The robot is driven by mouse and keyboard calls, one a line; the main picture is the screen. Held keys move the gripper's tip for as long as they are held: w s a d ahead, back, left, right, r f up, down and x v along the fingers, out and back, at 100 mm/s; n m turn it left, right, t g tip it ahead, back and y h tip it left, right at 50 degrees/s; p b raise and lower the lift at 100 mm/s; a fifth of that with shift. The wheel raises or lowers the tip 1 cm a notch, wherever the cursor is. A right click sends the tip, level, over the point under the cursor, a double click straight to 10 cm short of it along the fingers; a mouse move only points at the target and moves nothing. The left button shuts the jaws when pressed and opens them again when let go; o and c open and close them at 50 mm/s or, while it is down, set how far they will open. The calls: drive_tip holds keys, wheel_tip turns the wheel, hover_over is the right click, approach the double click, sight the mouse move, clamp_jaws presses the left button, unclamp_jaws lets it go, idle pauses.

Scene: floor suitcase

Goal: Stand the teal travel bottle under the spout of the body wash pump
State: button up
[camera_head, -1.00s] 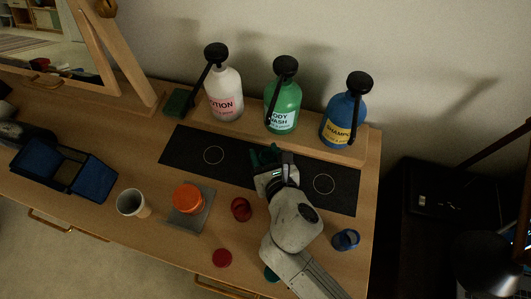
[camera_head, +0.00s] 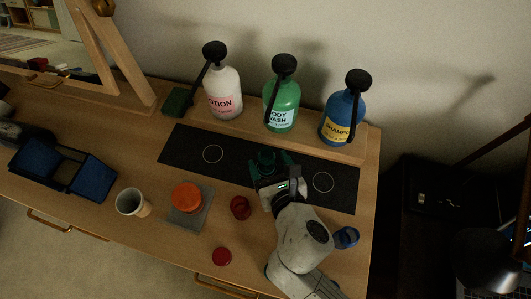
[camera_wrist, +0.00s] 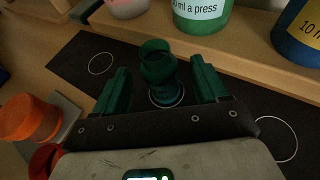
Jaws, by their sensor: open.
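The teal travel bottle (camera_head: 266,160) stands upright on the black mat (camera_head: 228,166), in front of the green body wash pump (camera_head: 283,105). In the wrist view the bottle (camera_wrist: 158,68) is dark, see-through and open-topped, with its base inside the middle white circle (camera_wrist: 166,97). The pump's black head and spout (camera_head: 276,88) reach forward over the bottle's side of the shelf; exact alignment is hard to tell. My gripper (camera_head: 271,170) is open, its fingers on either side of the bottle with gaps between. The wrist view shows only the pump's lower part (camera_wrist: 200,14).
The lotion pump (camera_head: 223,95) and shampoo pump (camera_head: 342,118) flank the body wash on the wooden shelf.

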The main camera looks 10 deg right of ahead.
drive_tip(key=v, duration=0.7)
drive_tip(key=shift+s+d+r, duration=0.1)
drive_tip(key=shift+s+r, duration=0.05)
drive_tip(key=shift+s, duration=0.2)
